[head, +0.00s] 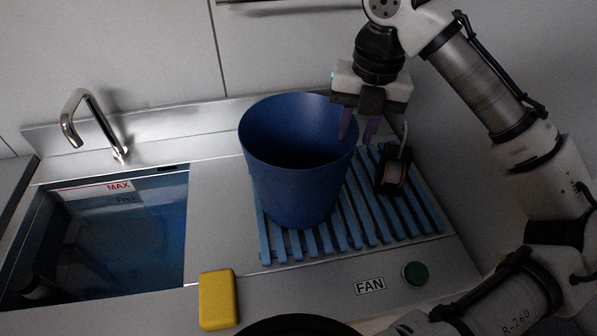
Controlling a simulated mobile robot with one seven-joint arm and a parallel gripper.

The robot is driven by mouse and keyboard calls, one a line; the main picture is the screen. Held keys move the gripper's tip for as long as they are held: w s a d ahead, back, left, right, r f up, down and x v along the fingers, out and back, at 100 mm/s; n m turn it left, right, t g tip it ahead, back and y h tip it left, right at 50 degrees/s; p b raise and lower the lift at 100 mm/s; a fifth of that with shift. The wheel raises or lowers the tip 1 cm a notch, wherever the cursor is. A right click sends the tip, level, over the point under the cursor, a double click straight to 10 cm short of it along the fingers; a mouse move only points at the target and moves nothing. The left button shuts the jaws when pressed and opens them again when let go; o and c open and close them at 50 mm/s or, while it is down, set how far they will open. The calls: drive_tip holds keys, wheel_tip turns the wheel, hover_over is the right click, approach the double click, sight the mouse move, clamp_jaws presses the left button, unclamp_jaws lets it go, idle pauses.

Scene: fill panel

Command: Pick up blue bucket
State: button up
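The blue bucket (295,180) stands upright on a blue slatted rack on the metal counter, with its open top facing up. The inside that shows is dark, and its bottom is hidden. My gripper (358,130) points down at the bucket's right rim. Its two purple fingers are apart. The left finger overlaps the bucket's mouth in the picture and the right finger is just outside the rim. Whether either finger touches the wall cannot be told.
A sink with water (120,235) and a faucet (77,115) are at left.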

drive_tip(key=f, duration=0.3)
drive_tip(key=f+p, duration=0.1)
drive_tip(key=f, duration=0.1)
drive_tip(key=shift+w+a, duration=0.1)
drive_tip(key=shift+a, duration=0.2)
drive_tip(key=shift+r, duration=0.1)
clamp_jaws()
idle(0.9)
